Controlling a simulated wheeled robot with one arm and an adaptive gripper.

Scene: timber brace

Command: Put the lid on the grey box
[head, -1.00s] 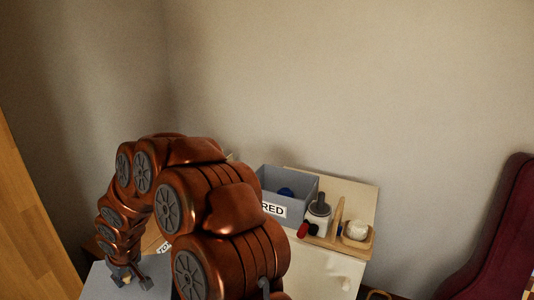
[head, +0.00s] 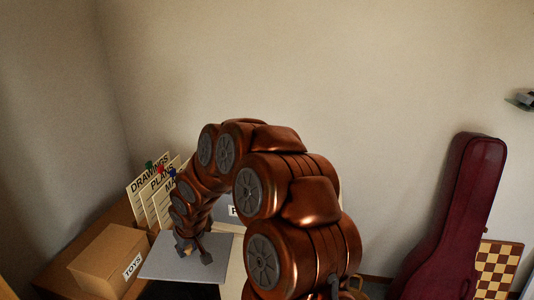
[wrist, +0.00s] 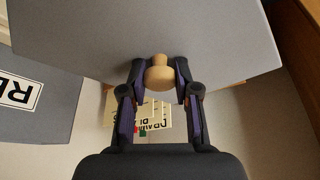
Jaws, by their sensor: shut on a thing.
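The flat grey lid (head: 165,265) hangs level from my gripper (head: 193,252) at the lower left of the head view. In the wrist view the lid (wrist: 80,35) fills the top, and my gripper (wrist: 160,88) is shut on its wooden knob (wrist: 160,75). The grey box with a RED label (head: 233,211) is mostly hidden behind my arm in the head view. In the wrist view part of the grey box (wrist: 65,115) shows at the left, apart from the gripper. The lid is beside the box, not over it, as far as I can see.
A cardboard TOYS box (head: 108,258) stands left of the lid. Upright cards (head: 150,192) labelled DRAWINGS and PLANS stand behind it. A dark red instrument case (head: 455,215) and a chequered board (head: 498,270) are at the right.

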